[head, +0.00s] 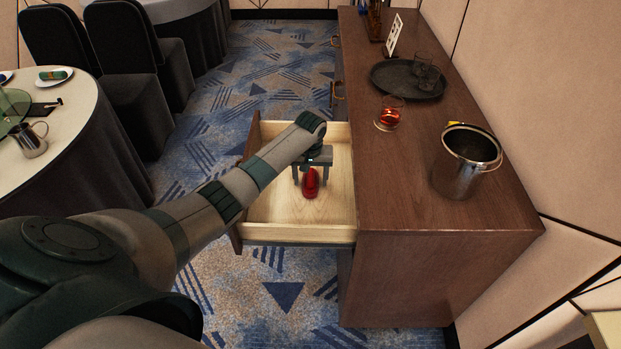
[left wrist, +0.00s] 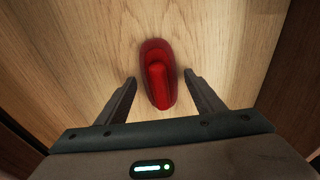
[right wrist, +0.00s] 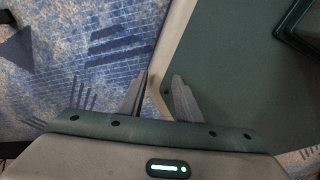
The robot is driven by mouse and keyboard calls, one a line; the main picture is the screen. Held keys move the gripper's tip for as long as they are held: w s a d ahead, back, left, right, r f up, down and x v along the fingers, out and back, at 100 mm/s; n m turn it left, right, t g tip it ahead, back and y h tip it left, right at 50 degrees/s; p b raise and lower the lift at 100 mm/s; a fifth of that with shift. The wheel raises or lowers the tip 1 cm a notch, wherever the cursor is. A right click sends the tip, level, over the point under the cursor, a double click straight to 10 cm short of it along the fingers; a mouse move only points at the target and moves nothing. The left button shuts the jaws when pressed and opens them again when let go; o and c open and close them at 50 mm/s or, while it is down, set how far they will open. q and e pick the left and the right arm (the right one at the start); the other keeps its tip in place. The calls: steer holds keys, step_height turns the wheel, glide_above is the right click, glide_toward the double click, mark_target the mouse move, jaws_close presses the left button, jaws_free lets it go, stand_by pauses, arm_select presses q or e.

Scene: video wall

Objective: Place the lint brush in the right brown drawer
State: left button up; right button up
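The red lint brush (head: 310,184) lies on the pale wood floor of the pulled-out brown drawer (head: 270,216). My left gripper (head: 312,176) is inside the drawer over the brush. In the left wrist view the brush (left wrist: 157,78) lies between the two open fingers (left wrist: 159,76), with a gap on each side and no contact visible. My right gripper (right wrist: 161,75) shows only in the right wrist view. Its fingers are a little apart with nothing between them, and it is away from the drawer.
A round table (head: 75,115) and dark chairs (head: 130,50) stand at the left. Patterned carpet (head: 270,70) lies free between.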

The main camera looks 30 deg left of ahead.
mark_target(310, 180)
arm_select(q)
steer(key=shift+r, duration=0.1)
steer(key=shift+r, duration=0.45)
step_height(310, 180, up, 11)
steer(key=s, duration=0.1)
steer(key=shift+s+d+b, duration=0.25)
steer(key=shift+d+b, duration=0.2)
arm_select(e)
steer(key=w, duration=0.1)
steer(key=w+a+t, duration=0.1)
steer(key=w, duration=0.1)
steer(key=shift+w+a, duration=0.2)
steer(key=shift+w, duration=0.1)
steer(key=shift+s, duration=0.1)
